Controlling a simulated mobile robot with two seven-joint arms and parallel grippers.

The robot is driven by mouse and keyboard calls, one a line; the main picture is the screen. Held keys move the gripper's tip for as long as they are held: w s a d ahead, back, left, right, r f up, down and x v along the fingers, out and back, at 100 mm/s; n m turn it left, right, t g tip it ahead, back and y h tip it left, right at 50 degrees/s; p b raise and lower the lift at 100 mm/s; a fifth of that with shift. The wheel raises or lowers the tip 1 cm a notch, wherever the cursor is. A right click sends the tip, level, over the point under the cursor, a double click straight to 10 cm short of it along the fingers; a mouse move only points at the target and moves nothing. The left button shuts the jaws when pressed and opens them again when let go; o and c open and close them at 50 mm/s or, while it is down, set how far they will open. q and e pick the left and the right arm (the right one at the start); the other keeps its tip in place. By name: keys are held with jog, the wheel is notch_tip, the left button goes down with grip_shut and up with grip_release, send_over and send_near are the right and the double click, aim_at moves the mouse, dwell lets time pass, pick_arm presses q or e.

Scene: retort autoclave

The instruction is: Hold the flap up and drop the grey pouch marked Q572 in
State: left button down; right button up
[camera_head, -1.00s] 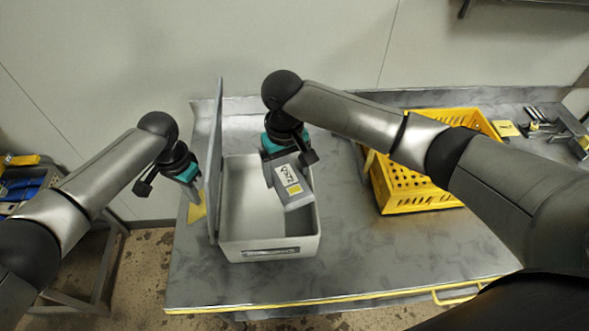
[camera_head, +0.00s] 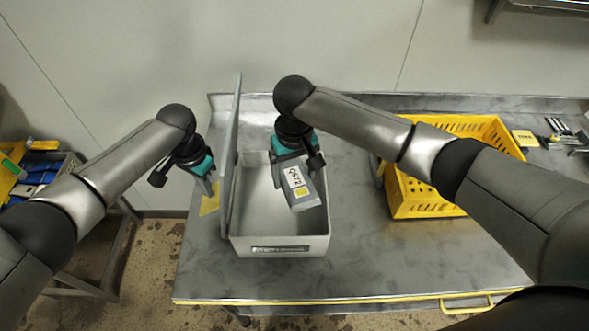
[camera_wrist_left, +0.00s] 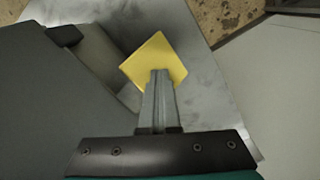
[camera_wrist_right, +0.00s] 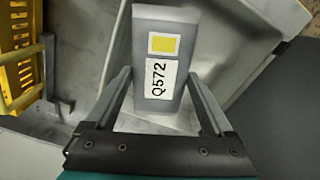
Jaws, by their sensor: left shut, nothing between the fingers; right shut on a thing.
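The grey pouch (camera_head: 300,202), marked Q572 with a yellow square, is held tilted by my right gripper (camera_head: 297,168), which is shut on it. The label reads clearly in the right wrist view (camera_wrist_right: 152,100). The pouch hangs over the open mouth of a pale grey bin (camera_head: 290,243). The bin's grey flap (camera_head: 231,150) stands nearly upright along its left side. My left gripper (camera_head: 210,188) is shut and empty, just left of the flap's outer face. Its closed fingers show in the left wrist view (camera_wrist_left: 158,98). I cannot tell whether they touch the flap.
A yellow square (camera_head: 209,204) lies on the metal table (camera_head: 350,245) below my left gripper. A yellow crate (camera_head: 430,203) stands to the right of the bin, under my right arm. Blue and yellow items sit on a stand (camera_head: 75,262) at far left. The table front is clear.

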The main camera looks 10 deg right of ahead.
jog(key=shift+f, duration=0.4)
jog(key=o, duration=1.2)
jog(key=shift+o, duration=0.2)
notch_tip(320, 180, up, 12)
